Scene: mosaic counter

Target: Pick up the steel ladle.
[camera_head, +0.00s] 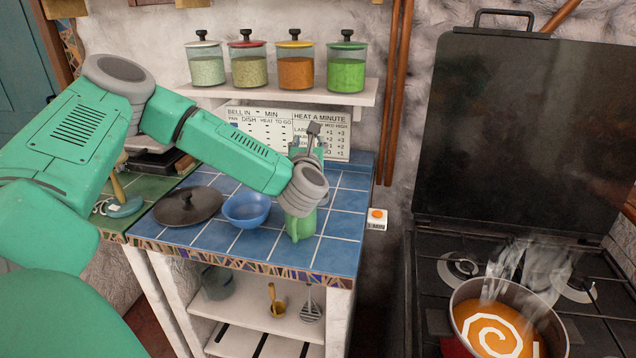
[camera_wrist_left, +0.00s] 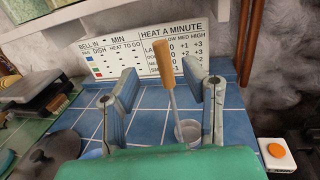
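The steel ladle shows in the left wrist view, with an orange-brown handle (camera_wrist_left: 161,62), a thin steel shaft and a round grey bowl (camera_wrist_left: 188,131) over the blue tiles. In the head view I cannot make it out clearly behind my arm. My left gripper (camera_head: 310,142) reaches over the blue tiled counter toward the back wall. In the left wrist view, its two fingers (camera_wrist_left: 162,75) are apart, one on each side of the ladle's handle, with gaps showing on both sides. My right gripper is in neither view.
A dark lid (camera_head: 187,206) and a blue bowl (camera_head: 247,209) are left of my wrist. A timer (camera_head: 376,219) is at the right edge. A shelf (camera_head: 285,93) with jars hangs above. A steaming soup pot (camera_head: 508,322) stands on the stove. Utensils sit below the counter.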

